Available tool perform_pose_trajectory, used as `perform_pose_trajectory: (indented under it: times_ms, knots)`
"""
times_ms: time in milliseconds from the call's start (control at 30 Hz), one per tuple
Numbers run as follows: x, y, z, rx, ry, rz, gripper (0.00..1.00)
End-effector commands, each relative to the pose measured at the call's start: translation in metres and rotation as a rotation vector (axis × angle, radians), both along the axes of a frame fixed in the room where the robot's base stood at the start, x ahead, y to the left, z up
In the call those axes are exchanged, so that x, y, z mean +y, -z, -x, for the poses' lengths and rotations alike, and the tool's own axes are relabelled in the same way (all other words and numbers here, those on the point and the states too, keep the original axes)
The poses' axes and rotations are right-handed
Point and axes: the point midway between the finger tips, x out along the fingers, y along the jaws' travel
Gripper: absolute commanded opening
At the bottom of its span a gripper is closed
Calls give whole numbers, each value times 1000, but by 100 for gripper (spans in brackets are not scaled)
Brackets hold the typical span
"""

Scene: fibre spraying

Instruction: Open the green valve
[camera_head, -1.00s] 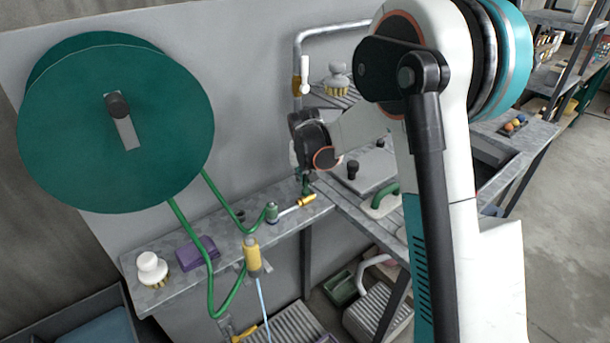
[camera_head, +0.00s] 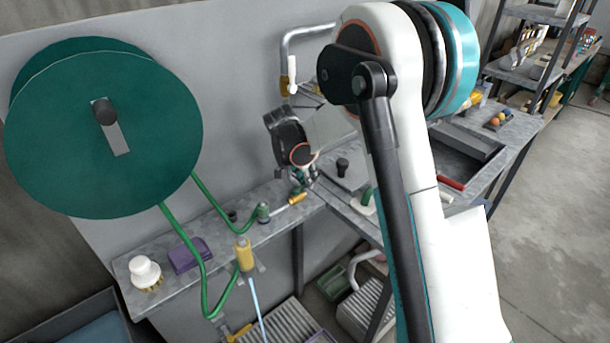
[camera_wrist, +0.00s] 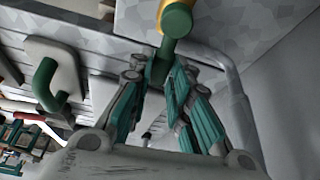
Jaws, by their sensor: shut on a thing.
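The green valve (camera_wrist: 176,20) shows at the top of the wrist view as a rounded green cylinder, with a darker green handle (camera_wrist: 161,66) below it and a yellowish part behind. My gripper (camera_wrist: 160,74), with teal-padded fingers, is shut on the handle. In the head view, my gripper (camera_head: 301,180) is small at the wall, above the bench's inner corner. The green valve (camera_head: 297,190) is partly hidden there by my gripper. A brass-yellow fitting (camera_head: 297,198) sits just below it. How far the handle is turned cannot be told.
A green hose reel (camera_head: 60,130) stands at left, its hose running to a yellow nozzle (camera_head: 244,255). A white brush (camera_head: 145,271) and a purple block (camera_head: 190,255) lie on the bench (camera_head: 225,237). A bent pipe (camera_head: 287,50) runs on the wall. Floor is open at right.

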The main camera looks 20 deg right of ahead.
Motion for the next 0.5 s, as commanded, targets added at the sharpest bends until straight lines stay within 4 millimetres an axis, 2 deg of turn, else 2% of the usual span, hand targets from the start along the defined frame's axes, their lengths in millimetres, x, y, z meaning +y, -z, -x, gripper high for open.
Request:
perform_pose_trajectory:
  times_ms: [500]
  knots:
    - [-2,0,6,0,124,-1,0]
